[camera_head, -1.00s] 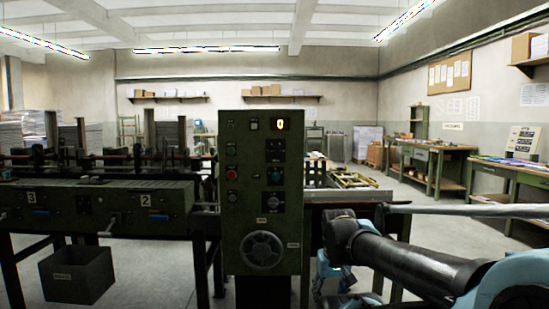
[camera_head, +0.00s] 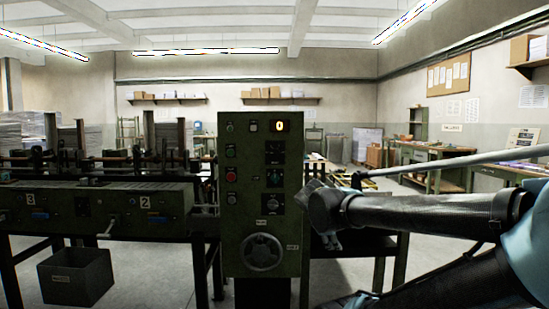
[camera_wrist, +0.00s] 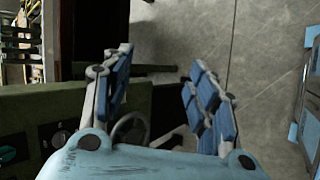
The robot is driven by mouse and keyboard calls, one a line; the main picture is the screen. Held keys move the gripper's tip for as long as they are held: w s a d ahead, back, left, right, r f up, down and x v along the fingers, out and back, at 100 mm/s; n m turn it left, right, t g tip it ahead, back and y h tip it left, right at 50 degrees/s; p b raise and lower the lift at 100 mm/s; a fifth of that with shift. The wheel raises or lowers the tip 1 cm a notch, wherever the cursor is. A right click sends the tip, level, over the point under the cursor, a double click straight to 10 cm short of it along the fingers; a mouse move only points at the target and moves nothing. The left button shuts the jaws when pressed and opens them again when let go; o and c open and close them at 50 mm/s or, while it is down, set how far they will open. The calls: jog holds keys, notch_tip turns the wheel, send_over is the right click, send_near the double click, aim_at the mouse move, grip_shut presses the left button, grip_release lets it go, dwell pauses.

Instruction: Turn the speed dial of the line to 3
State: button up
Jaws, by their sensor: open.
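A green control cabinet (camera_head: 232,215) stands at the centre of the head view. It has a lit orange display (camera_head: 280,126) that seems to read 0. Dark dials sit on its right side: an upper dial (camera_head: 275,153), a middle teal dial (camera_head: 275,178) and a lower dial (camera_head: 274,202). I cannot read which is the speed dial. My gripper (camera_wrist: 160,72) is open and empty, with blue-padded fingers apart. In the head view it is partly hidden right of the cabinet. The wrist view shows a dark dial (camera_wrist: 58,138) at lower left, apart from the fingers.
A handwheel (camera_head: 262,252) projects from the cabinet's lower front; it also shows between my fingers in the wrist view (camera_wrist: 130,128). A green machine line (camera_head: 110,200) extends left, with a dark bin (camera_head: 75,275) below. Work tables stand at the right back.

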jog(key=w+a+r+n+t, duration=0.5)
jog(key=w+a+r+n, duration=0.2)
jog(key=w+r+n, duration=0.3)
jog(key=n+t+y, duration=0.3)
jog(key=n+t, duration=0.3)
jog(key=n, duration=0.7)
send_near(275, 153)
jog(key=w, duration=0.5)
jog(key=w+d, duration=0.1)
jog(key=w, duration=0.2)
jog(key=shift+w+r, duration=0.15)
jog(key=c, duration=1.1)
